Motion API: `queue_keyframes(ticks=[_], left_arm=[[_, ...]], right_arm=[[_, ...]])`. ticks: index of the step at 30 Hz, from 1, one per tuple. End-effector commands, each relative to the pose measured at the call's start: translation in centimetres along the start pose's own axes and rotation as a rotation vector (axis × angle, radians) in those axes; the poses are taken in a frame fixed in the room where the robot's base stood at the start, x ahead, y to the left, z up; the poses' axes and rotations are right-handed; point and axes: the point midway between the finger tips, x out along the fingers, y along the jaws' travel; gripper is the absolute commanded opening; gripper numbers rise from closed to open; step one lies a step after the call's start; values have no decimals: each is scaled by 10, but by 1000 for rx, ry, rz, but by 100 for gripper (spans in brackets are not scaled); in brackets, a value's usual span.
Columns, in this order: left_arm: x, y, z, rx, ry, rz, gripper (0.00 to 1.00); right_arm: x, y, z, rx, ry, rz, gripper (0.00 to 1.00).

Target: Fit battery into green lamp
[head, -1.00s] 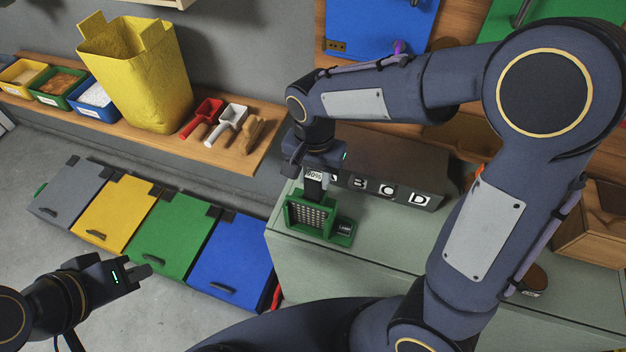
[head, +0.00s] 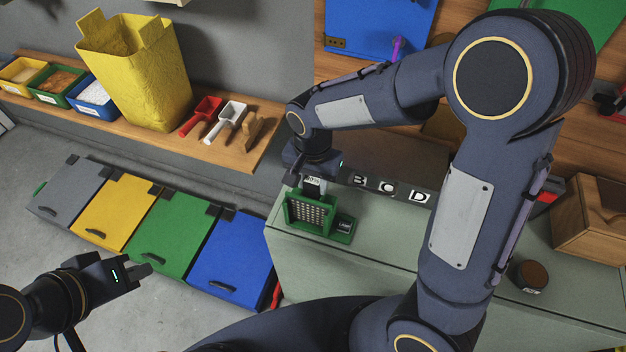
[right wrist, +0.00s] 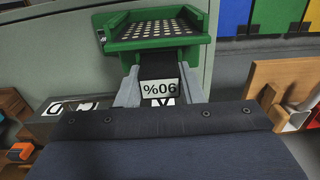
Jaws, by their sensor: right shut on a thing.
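The green lamp (head: 311,213) stands on the pale green cabinet top, its grid of light dots facing forward. It also shows at the top of the right wrist view (right wrist: 155,28). My right gripper (head: 312,184) is shut on a dark battery (right wrist: 160,72) with a white 90% label, directly behind and above the lamp. The battery's far end is at the lamp's housing; I cannot tell how deep it sits. My left gripper (head: 143,270) is empty, out over the floor at the lower left; its finger gap is not clear.
A dark box lettered B, C, D (head: 390,188) stands right behind the lamp. A small dark jar (head: 530,276) is on the cabinet (head: 390,255) at right. Coloured bins (head: 170,235) and a shelf with a yellow bag (head: 135,75) are at left.

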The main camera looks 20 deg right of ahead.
Motion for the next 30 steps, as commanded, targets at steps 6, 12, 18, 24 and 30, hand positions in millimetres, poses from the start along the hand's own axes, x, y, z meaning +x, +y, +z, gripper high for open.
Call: queue_keyframes(ticks=[6, 12, 18, 24, 30], left_arm=[[3, -1, 2, 0, 0, 0, 0], [3, -1, 2, 0, 0, 0, 0], [3, -1, 2, 0, 0, 0, 0], [-3, 2, -2, 0, 0, 0, 0], [-6, 3, -3, 0, 0, 0, 0]], right_arm=[[10, 3, 3, 0, -10, 13, 41], [9, 3, 3, 0, -8, 11, 56], [8, 2, 2, 0, -7, 9, 56], [-1, 2, 2, 0, -5, 7, 56], [-34, 0, 1, 0, -2, 1, 56]])
